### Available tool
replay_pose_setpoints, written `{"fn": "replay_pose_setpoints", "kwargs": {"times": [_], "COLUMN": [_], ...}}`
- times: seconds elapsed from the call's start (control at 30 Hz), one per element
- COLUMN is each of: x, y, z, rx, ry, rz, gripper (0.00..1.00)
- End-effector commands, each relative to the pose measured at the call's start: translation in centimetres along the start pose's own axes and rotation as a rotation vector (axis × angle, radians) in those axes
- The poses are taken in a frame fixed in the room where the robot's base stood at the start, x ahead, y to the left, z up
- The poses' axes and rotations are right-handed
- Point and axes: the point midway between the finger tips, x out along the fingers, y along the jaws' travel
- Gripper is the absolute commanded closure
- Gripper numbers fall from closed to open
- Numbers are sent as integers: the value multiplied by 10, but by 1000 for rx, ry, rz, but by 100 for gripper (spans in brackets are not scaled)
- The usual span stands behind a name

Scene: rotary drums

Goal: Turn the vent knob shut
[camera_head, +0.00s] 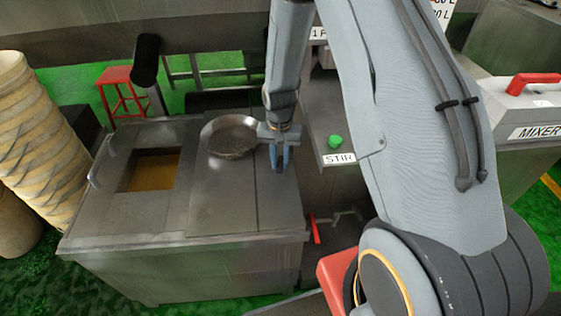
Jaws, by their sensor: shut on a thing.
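My gripper (279,158) points down at the right part of the steel drum housing's top (225,200), just right of a round grey dish-like disc (230,136). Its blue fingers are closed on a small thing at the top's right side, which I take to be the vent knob. The knob is hidden by the fingers, so I cannot tell its angle. A square opening (152,171) with orange-brown contents lies to the left in the same top.
A green button (335,141) above a STIR label stands right of my gripper. A red-handled valve (315,229) is on the housing's right side. A stack of tan buckets (38,135) stands left, a red stool (117,88) behind. A MIXER machine (525,130) is at right.

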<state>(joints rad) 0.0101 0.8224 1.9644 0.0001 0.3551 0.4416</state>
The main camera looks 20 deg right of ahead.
Motion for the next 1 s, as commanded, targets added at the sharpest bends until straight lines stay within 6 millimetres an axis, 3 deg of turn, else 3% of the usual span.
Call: {"fn": "replay_pose_setpoints", "kwargs": {"times": [1.0], "x": [-1], "y": [0], "z": [-1], "rx": [960], "ry": [2], "rz": [-2], "gripper": [100]}}
